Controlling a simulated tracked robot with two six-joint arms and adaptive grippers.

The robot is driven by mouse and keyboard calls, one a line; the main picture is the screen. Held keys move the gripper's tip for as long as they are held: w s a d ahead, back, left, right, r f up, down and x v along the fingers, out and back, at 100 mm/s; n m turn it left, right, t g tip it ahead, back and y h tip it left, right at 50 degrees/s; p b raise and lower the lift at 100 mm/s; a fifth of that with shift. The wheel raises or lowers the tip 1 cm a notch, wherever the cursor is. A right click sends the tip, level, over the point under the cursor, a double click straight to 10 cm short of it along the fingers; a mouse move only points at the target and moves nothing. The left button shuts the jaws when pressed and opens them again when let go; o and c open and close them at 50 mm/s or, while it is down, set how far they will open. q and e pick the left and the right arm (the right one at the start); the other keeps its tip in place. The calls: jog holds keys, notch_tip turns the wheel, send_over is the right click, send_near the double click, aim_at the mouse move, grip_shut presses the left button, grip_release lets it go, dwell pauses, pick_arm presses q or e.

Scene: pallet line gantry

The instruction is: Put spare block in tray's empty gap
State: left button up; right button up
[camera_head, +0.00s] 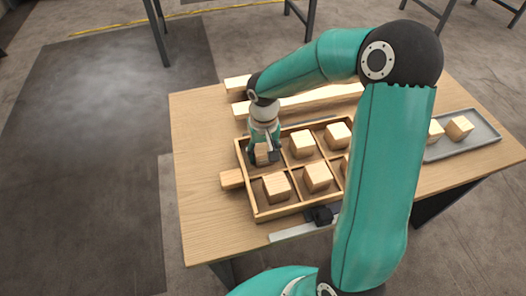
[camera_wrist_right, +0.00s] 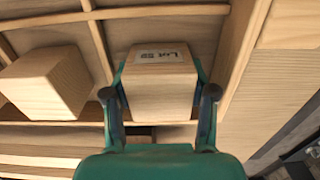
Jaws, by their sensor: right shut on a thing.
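The wooden compartment tray (camera_head: 286,211) lies on the table, with light wooden blocks in several cells, such as one at the back (camera_head: 302,144) and one at the front left (camera_head: 276,187). My right gripper (camera_head: 265,150) points down at the back left cell and is shut on a wooden block (camera_head: 262,158). In the wrist view the right gripper (camera_wrist_right: 160,93) has a finger on each side of this block (camera_wrist_right: 160,90), which bears a printed label. The block is at that cell; whether it touches the floor is hidden. My left gripper is not in view.
A grey metal tray (camera_head: 482,139) at the right holds blocks (camera_head: 459,127), partly hidden by my arm. Wooden bars (camera_head: 300,105) lie behind the compartment tray. A caliper-like tool (camera_head: 290,232) lies in front. The table's left part is mostly clear.

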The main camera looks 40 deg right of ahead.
aim_at(264, 147)
jog(key=o, duration=1.2)
jog(key=shift+c, duration=0.2)
notch_tip(264, 147, up, 12)
jog(key=shift+r+p, duration=0.1)
jog(key=shift+p, duration=0.95)
